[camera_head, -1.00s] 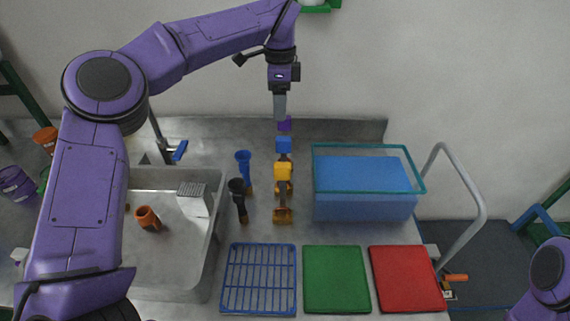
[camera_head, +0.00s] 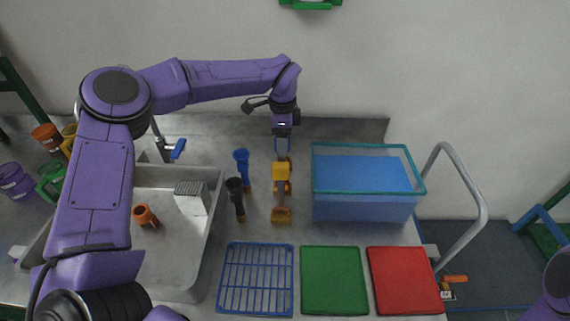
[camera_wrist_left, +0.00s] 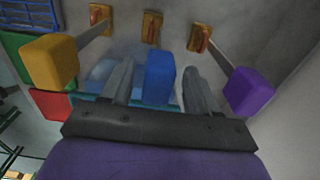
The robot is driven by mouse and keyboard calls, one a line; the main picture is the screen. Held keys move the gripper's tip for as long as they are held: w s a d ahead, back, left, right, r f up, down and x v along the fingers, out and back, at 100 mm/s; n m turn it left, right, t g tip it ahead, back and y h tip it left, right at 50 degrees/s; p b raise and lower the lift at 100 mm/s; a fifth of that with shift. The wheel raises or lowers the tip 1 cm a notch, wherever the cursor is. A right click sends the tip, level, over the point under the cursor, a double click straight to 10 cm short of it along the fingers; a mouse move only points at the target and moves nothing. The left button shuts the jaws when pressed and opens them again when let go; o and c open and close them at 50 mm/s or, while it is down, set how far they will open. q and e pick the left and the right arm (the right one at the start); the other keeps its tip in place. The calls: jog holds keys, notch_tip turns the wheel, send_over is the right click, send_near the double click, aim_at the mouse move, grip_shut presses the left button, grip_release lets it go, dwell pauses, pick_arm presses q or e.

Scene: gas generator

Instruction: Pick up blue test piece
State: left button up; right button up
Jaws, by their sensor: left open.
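The blue test piece (camera_wrist_left: 160,77) shows in the left wrist view between the two grey fingers of my left gripper (camera_wrist_left: 158,88). A gap shows on each side of it, so the fingers look apart from it. In the head view my left gripper (camera_head: 282,146) points down behind the yellow piece (camera_head: 281,171) and hides most or all of the blue piece. The yellow piece also shows at the left of the wrist view (camera_wrist_left: 50,62). A purple piece (camera_wrist_left: 249,92) is at the right there. My right gripper is out of view.
A blue bin with a green rim (camera_head: 366,184) stands right of the test pieces. Blue (camera_head: 242,165) and black (camera_head: 235,192) tools stand to the left, beside the sink (camera_head: 208,232). A blue rack (camera_head: 256,279), green board (camera_head: 334,281) and red board (camera_head: 404,281) lie in front.

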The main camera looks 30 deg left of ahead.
pick_arm(q)
grip_shut()
jog(key=shift+r, duration=0.1)
